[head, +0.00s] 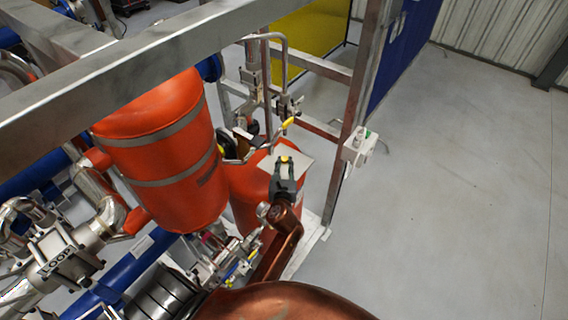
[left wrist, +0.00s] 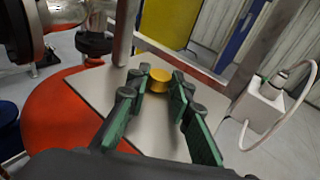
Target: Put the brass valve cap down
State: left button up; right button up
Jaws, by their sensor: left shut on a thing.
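The brass valve cap (left wrist: 159,81) is a short yellow cylinder between the fingertips of my left gripper (left wrist: 162,88) in the left wrist view. In the head view the cap (head: 284,159) is a small yellow spot at the tips of my left gripper (head: 284,166). My left gripper is shut on the cap. Both are over a light grey plate (head: 297,172) on top of a red tank (head: 244,185). The plate (left wrist: 92,86) also shows under the fingers. I cannot tell whether the cap touches the plate. My right gripper is not in view.
A steel frame post (head: 352,120) with a white box (head: 359,147) stands right of the plate. Pipework with a yellow-handled valve (head: 288,123) rises behind it. A larger orange tank (head: 165,150) stands to the left. The floor (head: 460,190) at the right is clear.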

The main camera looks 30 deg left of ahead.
pick_arm(q)
jog(key=shift+f, duration=0.2)
jog(key=o, duration=0.8)
jog(key=shift+c, duration=0.2)
jog(key=shift+r, duration=0.2)
jog(key=b+v, duration=0.1)
jog(key=v, duration=0.6)
jog(key=shift+s+d, duration=0.1)
jog(key=shift+s, duration=0.1)
